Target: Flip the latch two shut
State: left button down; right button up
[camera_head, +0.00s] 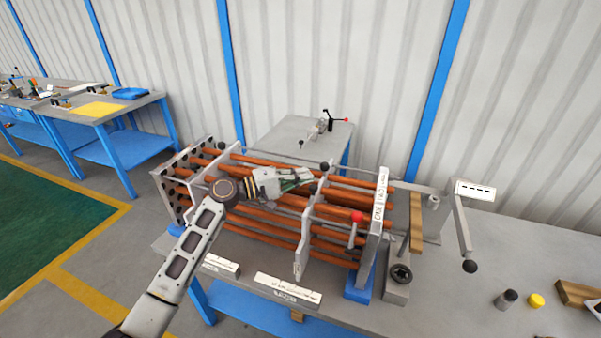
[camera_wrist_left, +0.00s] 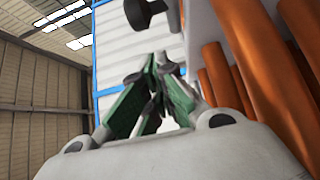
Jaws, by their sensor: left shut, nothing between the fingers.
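The flanged shell is a bundle of orange-brown tubes (camera_head: 265,200) held between grey plates on the bench. A latch lever with a red knob (camera_head: 357,217) stands by the right end plate (camera_head: 377,225). A black knob (camera_head: 324,166) sits at the top of the middle plate. I cannot tell which one is latch two. My left gripper (camera_head: 309,174) reaches over the tubes, with its tips close to the black knob. Its green-padded fingers (camera_wrist_left: 158,70) are shut and empty. In the left wrist view a dark rounded part (camera_wrist_left: 137,14) shows beyond the fingertips. My right gripper is out of view.
A crank arm with a black knob (camera_head: 469,265) hangs at the right. A dark cylinder (camera_head: 506,300) and a yellow cap (camera_head: 536,300) stand on the bench. White label plates (camera_head: 287,290) lie along the front edge. Tubes (camera_wrist_left: 235,75) run close beside the gripper.

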aim_at(313, 193)
pick_arm(q)
jog(key=shift+s+d+p, duration=0.1)
jog(key=shift+s+p, duration=0.2)
jog(key=shift+s, duration=0.8)
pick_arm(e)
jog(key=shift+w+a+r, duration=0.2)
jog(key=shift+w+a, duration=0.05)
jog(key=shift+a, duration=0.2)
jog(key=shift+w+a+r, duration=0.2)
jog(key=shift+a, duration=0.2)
pick_arm(q)
jog(key=shift+s, duration=0.15)
jog(key=shift+s+a, duration=0.35)
jog(key=shift+s, duration=0.5)
jog(key=shift+s+a, duration=0.2)
jog(key=shift+s, duration=0.55)
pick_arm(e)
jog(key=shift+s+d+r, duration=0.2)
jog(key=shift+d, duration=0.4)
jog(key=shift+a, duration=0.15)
